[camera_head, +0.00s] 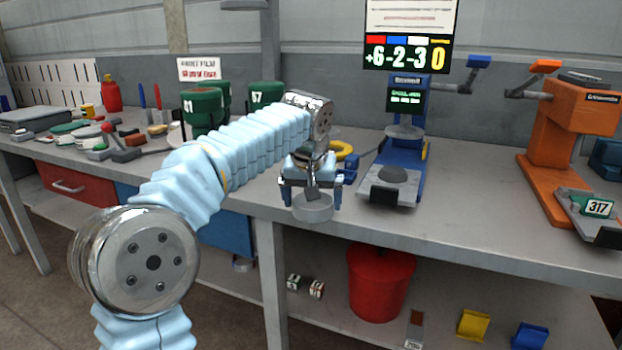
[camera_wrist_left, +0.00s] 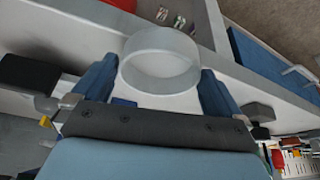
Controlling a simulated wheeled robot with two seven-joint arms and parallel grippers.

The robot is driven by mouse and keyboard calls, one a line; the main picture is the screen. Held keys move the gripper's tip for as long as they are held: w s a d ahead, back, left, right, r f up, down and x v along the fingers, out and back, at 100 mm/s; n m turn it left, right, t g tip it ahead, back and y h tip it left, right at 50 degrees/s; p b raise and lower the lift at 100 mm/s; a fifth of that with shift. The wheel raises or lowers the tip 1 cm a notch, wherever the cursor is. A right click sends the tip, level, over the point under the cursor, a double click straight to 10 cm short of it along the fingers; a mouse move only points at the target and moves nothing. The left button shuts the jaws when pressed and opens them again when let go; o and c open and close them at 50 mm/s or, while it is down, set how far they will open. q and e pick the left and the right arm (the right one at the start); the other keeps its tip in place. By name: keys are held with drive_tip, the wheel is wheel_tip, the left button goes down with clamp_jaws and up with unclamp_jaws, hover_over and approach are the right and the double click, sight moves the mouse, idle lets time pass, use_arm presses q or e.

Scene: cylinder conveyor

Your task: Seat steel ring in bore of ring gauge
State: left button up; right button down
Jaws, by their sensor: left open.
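A plain grey ring (camera_head: 312,209), which looks like the steel ring, is at the bench's front edge, just below my left gripper (camera_head: 311,198). In the left wrist view the hollow ring (camera_wrist_left: 160,62) shows between the blue fingertips of my left gripper (camera_wrist_left: 158,82). The fingers are open, one on each side of it. I cannot tell whether they touch it or whether the ring rests on the bench. I cannot clearly identify the ring gauge or its bore. My right gripper is not in view.
A blue stand (camera_head: 408,150) with a grey disc on its base is right of my gripper. A yellow ring (camera_head: 341,149) lies behind. An orange stand (camera_head: 562,130) is at right, green canisters (camera_head: 203,108) at left. A red bin (camera_head: 380,285) is below.

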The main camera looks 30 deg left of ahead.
use_arm(q)
drive_tip(key=v, duration=1.3)
drive_tip(key=shift+s+f, duration=0.1)
